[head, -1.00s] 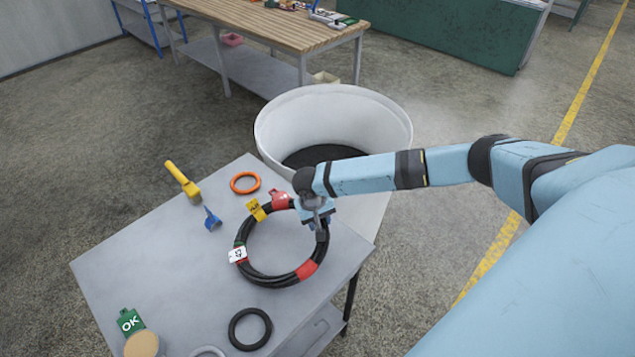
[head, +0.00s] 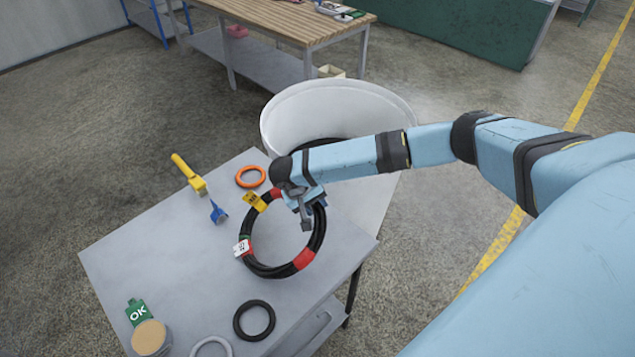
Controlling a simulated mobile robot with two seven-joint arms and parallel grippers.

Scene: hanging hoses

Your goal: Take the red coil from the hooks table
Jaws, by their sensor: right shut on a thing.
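The coil is a black hose ring with red bands (head: 303,260) in the head view, at the right part of the grey table (head: 180,285). It carries a yellow tag (head: 256,202) and a white tag (head: 242,247). My right gripper (head: 306,221) is over the upper right of the ring and shut on it. The gripper and wrist hide part of the hose there. The coil looks level and at or close to the tabletop; I cannot tell if it is clear of it. My left gripper is not in view.
A black ring (head: 272,322), a grey ring and a green OK sign (head: 137,312) are in front. A large white tub (head: 285,128) stands behind the table.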

